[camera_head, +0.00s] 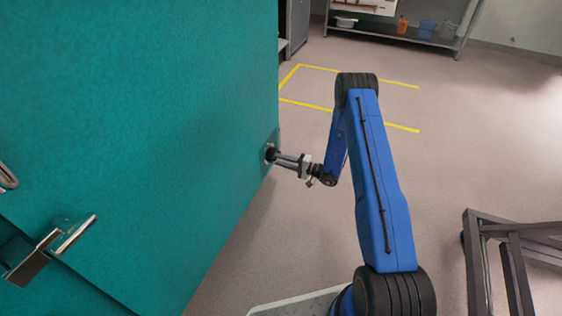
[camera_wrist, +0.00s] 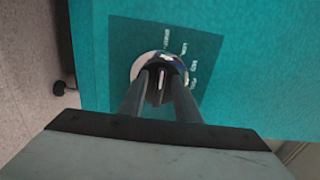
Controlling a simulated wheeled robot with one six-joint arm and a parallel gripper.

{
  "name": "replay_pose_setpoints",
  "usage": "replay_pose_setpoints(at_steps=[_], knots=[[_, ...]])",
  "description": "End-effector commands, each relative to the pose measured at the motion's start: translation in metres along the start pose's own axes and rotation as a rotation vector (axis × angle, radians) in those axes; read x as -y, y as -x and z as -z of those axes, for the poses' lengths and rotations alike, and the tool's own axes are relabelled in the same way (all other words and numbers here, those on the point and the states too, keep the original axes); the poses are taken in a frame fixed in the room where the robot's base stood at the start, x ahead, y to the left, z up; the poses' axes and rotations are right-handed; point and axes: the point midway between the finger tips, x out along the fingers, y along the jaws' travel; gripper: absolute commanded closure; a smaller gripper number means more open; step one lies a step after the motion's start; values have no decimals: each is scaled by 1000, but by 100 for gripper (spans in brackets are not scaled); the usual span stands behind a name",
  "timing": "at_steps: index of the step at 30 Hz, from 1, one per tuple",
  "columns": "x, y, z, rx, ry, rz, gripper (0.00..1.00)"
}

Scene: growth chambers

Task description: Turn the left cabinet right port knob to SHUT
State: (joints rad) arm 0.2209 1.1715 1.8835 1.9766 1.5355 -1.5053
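The port knob (camera_wrist: 159,68) is a dark knob with a shiny metal ring, set on a darker square label plate (camera_wrist: 206,82) on the teal cabinet. Small white markings run along the ring's upper right side; they are too blurred to read. In the wrist view, my gripper's two fingers (camera_wrist: 160,98) reach to the knob, one on each side of its raised grip. I cannot tell whether they press on it. In the head view, my gripper (camera_head: 279,157) meets the knob (camera_head: 269,153) near the right edge of the teal cabinet (camera_head: 150,110). The fingertips partly hide the knob.
A metal latch handle (camera_head: 70,236) sticks out at the cabinet's lower left. A grey metal frame (camera_head: 510,250) stands at the lower right. Yellow lines (camera_head: 310,104) mark the open floor behind my arm. A shelf (camera_head: 400,36) with bins stands at the back.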

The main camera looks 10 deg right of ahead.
Motion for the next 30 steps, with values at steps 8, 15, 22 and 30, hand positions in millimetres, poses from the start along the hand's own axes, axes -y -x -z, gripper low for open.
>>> replay_pose_setpoints(at_steps=[8, 15, 22, 30], knots=[[0, 19, 1, -2, 0, 0, 70], [0, 66, 1, -4, -1, 0, 70], [0, 112, 1, -4, -1, 0, 70], [0, 156, 1, -3, 0, 0, 70]])
